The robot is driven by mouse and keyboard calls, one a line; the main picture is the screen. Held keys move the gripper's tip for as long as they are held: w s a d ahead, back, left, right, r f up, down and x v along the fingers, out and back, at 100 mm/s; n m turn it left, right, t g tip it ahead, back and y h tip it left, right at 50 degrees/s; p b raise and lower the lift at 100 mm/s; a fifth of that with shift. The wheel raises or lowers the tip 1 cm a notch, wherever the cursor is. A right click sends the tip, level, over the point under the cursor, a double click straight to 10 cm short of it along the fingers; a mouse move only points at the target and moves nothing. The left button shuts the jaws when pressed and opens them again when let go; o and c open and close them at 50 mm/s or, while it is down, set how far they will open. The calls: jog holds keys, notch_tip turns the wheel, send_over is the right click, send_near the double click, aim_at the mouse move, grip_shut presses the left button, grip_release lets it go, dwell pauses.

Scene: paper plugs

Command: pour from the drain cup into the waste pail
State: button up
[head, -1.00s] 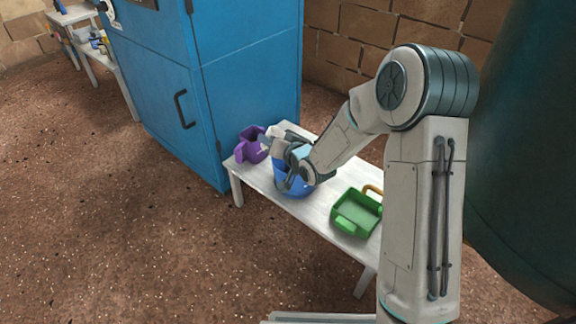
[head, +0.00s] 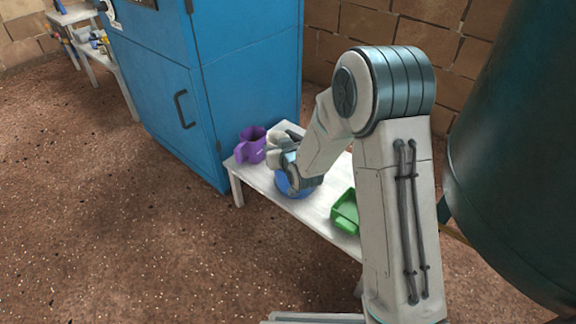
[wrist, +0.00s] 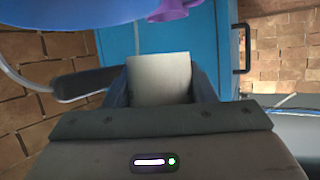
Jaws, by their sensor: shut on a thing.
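A blue pail (head: 284,186), which I take to be the waste pail, stands on the white bench, partly hidden by my arm. Its blue wall (wrist: 65,14) and wire handle with a black grip (wrist: 84,84) show at the left of the wrist view. My gripper (head: 277,150) is above the pail's far side in the head view. In the wrist view it (wrist: 160,88) is shut on a pale grey piece (wrist: 160,70), seemingly part of the drain cup. The rest of that cup is hidden, so its tilt and contents cannot be told.
A green open container (head: 343,212) stands on the bench (head: 318,222) to the right, partly behind my arm. A blue cabinet (head: 165,90) rises behind the bench's left end.

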aim_at(275, 133)
jog(key=shift+d+f, duration=0.1)
jog(key=shift+r+p, duration=0.9)
jog(key=shift+r, duration=1.15)
